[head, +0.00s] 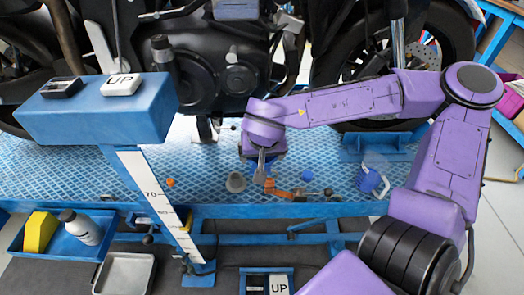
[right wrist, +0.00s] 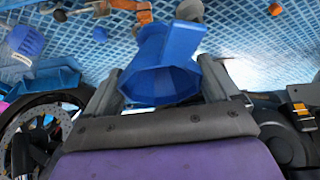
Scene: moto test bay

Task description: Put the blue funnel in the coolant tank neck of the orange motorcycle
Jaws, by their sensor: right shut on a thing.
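My right gripper (head: 260,172) hangs over the blue diamond-plate lift deck, in front of the motorcycle. In the right wrist view the gripper (right wrist: 162,85) is shut on the blue funnel (right wrist: 160,82), whose wide faceted mouth faces the camera. The funnel is hidden behind the gripper in the head view. The motorcycle (head: 205,75) stands behind the gripper; its dark engine and lower parts show, but no orange bodywork. I cannot make out the coolant tank neck. My left gripper is not in view.
A blue control box (head: 98,122) on a post stands at the left. A grey cup (head: 236,182), an orange-and-dark item (head: 282,192) and a blue container (head: 373,181) sit on the deck (head: 325,165). A tray with a white bottle (head: 80,227) is lower left.

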